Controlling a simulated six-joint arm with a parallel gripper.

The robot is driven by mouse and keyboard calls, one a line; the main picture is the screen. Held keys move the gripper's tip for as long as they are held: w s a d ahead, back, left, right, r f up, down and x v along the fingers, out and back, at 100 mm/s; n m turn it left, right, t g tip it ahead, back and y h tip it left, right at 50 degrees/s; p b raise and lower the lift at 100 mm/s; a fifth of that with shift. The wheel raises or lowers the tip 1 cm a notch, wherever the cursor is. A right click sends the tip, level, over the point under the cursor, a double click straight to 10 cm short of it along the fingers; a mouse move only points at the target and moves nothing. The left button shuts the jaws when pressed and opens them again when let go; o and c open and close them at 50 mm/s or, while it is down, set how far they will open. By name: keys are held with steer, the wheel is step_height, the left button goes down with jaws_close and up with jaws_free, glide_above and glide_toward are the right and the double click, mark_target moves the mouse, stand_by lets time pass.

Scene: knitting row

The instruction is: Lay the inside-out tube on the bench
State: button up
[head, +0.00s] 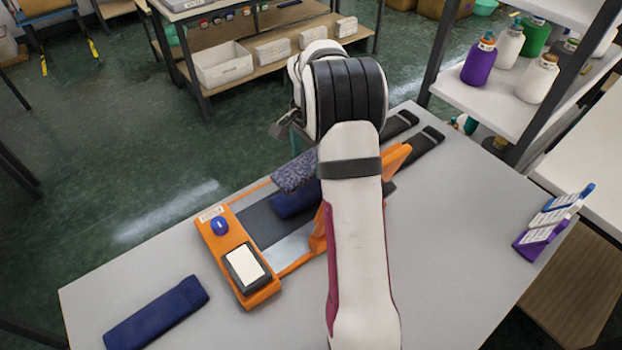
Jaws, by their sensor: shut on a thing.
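A speckled grey-blue tube (295,173), which looks like the inside-out one, is below my gripper (294,145), over the orange-framed fixture. My gripper is shut on it, though my arm and wrist hide most of the jaws and the tube's right end. A plain navy tube (292,203) shows just beneath it at the fixture; whether the two touch is unclear. Another navy tube (157,312) lies flat on the grey bench (100,290) at the front left.
The orange fixture (283,262) has a blue button and a pale screen. Two dark strips (428,140) lie at the back right. A purple and blue card holder (548,222) stands on the right edge. Bare bench lies between it and my arm.

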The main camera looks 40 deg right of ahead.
steer(key=w+a, duration=0.5)
steer(key=a, duration=0.5)
steer(key=m, duration=0.1)
glide_above(151, 282)
step_height(151, 282, down, 2)
step_height(151, 282, down, 10)
steer(key=shift+f, duration=0.1)
steer(key=shift+f, duration=0.1)
